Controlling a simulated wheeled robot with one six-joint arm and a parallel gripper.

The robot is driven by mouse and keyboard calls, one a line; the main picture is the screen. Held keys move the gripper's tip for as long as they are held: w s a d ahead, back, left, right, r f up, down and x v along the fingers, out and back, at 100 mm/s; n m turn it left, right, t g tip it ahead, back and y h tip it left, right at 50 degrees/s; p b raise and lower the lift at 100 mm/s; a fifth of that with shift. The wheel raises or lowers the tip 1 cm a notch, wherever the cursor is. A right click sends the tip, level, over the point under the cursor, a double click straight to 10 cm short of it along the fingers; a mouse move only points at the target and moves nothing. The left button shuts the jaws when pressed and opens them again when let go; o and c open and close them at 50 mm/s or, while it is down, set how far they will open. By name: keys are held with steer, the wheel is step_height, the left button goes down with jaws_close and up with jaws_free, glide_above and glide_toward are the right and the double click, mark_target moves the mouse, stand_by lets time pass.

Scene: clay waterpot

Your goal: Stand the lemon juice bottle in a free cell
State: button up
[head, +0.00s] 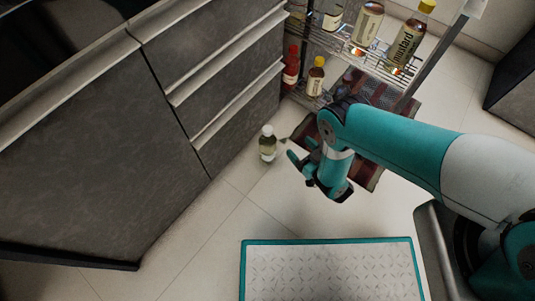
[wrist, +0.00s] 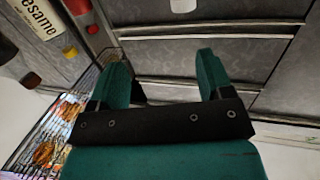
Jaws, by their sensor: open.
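A wire rack (head: 340,42) stands behind and holds bottles on two levels. I cannot make out separate cells on it.
A yellow-capped bottle (head: 316,76) and a red bottle (head: 291,68) stand lower. Grey drawers (head: 225,70) border the left. A dark red rug (head: 372,92) lies by the rack. Floor (head: 205,240) in front is clear.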

steer(key=s+f+n+y, duration=0.1)
steer(key=s+f+y, duration=0.1)
steer(key=s+f, duration=0.15)
steer(key=b, duration=1.2)
glide_toward(271, 136)
steer(key=shift+w+a+f+b, duration=0.1)
steer(key=shift+w+a+b, duration=0.45)
steer(key=shift+b, duration=0.65)
steer(key=b, duration=0.4)
steer(key=shift+w, duration=0.1)
steer(key=b+x, duration=0.2)
steer(key=x, duration=0.1)
steer(key=b+x, duration=0.1)
steer(key=x, duration=0.1)
steer(key=shift+r, duration=0.3)
steer(key=b+x, duration=0.3)
steer(key=x, duration=0.1)
steer(key=shift+a+f, duration=0.15)
steer(key=shift+f, duration=0.15)
steer(key=shift+w+a+r, duration=0.15)
steer(key=shift+w+a, duration=0.15)
steer(key=shift+w, duration=0.05)
jaws_close()
